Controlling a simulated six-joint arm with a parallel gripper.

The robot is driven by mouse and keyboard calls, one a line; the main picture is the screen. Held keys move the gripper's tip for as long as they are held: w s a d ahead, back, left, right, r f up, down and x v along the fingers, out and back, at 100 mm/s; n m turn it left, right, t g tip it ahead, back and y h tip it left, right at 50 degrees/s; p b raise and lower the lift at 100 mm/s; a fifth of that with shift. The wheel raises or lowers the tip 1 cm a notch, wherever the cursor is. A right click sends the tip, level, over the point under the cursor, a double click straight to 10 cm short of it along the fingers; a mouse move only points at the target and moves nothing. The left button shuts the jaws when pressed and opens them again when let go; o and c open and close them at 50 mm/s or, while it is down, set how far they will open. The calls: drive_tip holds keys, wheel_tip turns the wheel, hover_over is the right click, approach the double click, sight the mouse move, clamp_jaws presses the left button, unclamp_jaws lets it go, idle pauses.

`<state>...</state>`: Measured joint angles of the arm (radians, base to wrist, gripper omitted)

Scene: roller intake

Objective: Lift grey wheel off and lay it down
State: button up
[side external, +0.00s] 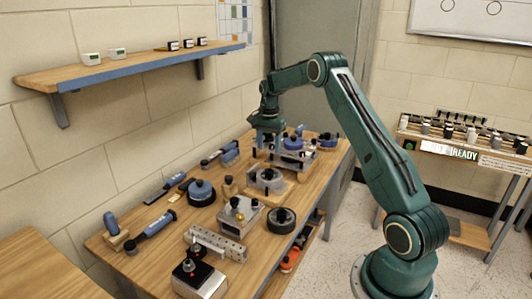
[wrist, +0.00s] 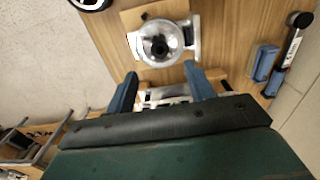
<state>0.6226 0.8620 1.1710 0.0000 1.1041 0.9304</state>
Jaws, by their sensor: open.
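A round grey wheel-like part (wrist: 160,42) with a black centre sits in a light metal holder on a wooden board in the wrist view. It appears to be the grey unit (side external: 267,177) in the middle of the bench in the side view. My gripper (wrist: 161,88) is open, its two blue-grey fingers apart, with the grey part beyond the fingertips. A light metal fixture (wrist: 165,97) lies between and below the fingers, partly hidden by my gripper. In the side view my gripper (side external: 268,148) is over the far part of the bench; its fingertips are hard to make out.
A black-rimmed wheel (side external: 281,220) lies on the bench (side external: 160,258). A fixture with a blue round part (side external: 293,143) stands close right of my gripper. A dark blue round pot (side external: 201,193), a metal block (side external: 240,214) and hand tools (side external: 157,222) take up the rest.

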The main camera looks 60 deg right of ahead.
sight(269, 177)
drive_tip(key=shift+d+f, duration=0.25)
drive_tip(key=shift+f, duration=0.05)
drive_tip(key=shift+f, duration=0.1)
drive_tip(key=shift+f, duration=4.85)
drive_tip(key=c, duration=1)
drive_tip(key=shift+c, duration=0.6)
drive_tip(key=shift+r, duration=0.2)
